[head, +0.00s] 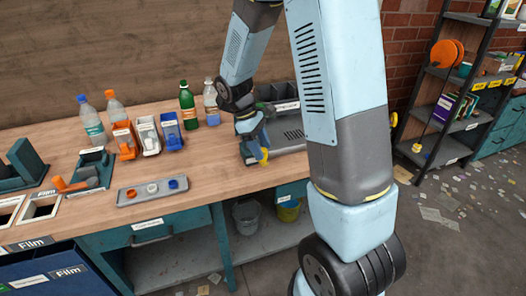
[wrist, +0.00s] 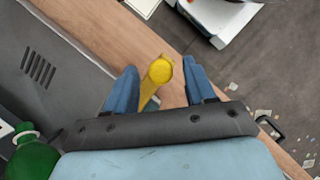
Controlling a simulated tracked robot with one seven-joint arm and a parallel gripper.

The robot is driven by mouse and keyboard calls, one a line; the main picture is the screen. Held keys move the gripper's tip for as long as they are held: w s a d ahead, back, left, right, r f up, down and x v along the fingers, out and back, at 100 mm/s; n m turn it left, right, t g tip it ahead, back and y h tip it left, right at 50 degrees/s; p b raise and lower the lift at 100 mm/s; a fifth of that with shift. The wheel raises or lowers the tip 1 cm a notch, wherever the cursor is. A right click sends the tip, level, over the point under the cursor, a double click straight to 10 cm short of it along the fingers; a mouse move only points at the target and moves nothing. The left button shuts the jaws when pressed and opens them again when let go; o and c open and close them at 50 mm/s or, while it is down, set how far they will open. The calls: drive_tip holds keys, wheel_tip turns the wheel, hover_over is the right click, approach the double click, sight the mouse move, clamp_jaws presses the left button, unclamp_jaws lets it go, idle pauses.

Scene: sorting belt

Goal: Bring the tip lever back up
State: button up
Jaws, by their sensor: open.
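A yellow lever with a round knob (wrist: 159,70) shows in the wrist view, between the two blue fingers of my gripper (wrist: 158,84). Its shaft runs down toward the gripper's body. In the head view the yellow lever (head: 264,156) is at the front left of a grey machine (head: 292,137) on the bench, low beside my gripper (head: 252,136). My gripper is open, with a gap between the knob and the right finger; contact with the left finger is unclear. My arm hides part of the machine.
Several bottles, including a green one (head: 187,103), stand left of the machine. Small bins (head: 148,136) and a grey tray (head: 152,190) lie farther left on the bench (head: 220,165). A shelf rack (head: 455,90) is at right.

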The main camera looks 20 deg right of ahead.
drive_tip(key=shift+x, duration=0.95)
drive_tip(key=shift+c, duration=0.4)
clamp_jaws()
